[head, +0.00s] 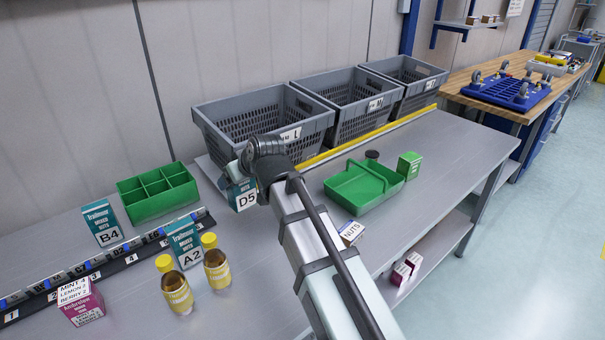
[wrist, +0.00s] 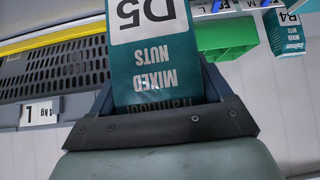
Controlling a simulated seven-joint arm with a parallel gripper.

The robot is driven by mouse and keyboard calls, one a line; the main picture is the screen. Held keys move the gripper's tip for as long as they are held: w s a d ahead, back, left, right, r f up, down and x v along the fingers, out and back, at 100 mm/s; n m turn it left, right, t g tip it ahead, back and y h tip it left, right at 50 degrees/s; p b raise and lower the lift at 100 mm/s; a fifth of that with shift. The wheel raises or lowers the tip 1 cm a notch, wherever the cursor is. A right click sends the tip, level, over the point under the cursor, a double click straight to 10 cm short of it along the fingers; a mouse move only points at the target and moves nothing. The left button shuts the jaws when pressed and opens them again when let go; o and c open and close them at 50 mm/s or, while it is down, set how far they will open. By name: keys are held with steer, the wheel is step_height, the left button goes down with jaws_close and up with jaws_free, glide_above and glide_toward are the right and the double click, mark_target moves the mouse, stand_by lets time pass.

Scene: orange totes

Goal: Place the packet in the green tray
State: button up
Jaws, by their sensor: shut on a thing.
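The teal and white mixed nuts packet marked D5 (head: 243,195) is held in my gripper (head: 236,172), above or at the table near the grey crates; I cannot tell whether it touches the table. In the wrist view the packet (wrist: 153,65) sits between the two dark fingers of my gripper (wrist: 160,90), its print upside down. My gripper is shut on it. The green tray (head: 352,194) lies on the table to the right of my arm, its visible floor empty. My arm hides part of the table between them.
Grey crates (head: 262,122) line the back behind a yellow strip. A green divided box (head: 156,194), packets B4 (head: 103,223) and A2 (head: 185,243), and two yellow-capped bottles (head: 176,289) stand left. A green carton (head: 409,165) and dark round item (head: 372,155) stand by the tray.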

steer(key=w+d+r, duration=0.3)
steer(key=w+d, duration=0.4)
steer(key=d, duration=0.5)
steer(key=w+d+r, duration=0.3)
steer(key=w+d, duration=0.4)
steer(key=d, duration=0.5)
steer(key=w+d+r, duration=0.4)
steer(key=w+d, duration=0.3)
steer(key=d, duration=0.4)
steer(key=f, duration=0.9)
steer(key=shift+w+d+f, duration=0.15)
steer(key=shift+w+f, duration=0.05)
steer(key=shift+f, duration=0.15)
steer(key=o, duration=1.1)
steer(key=shift+c, duration=0.2)
steer(key=v, duration=1.2)
steer(key=shift+r, duration=0.25)
steer(key=shift+s, duration=0.15)
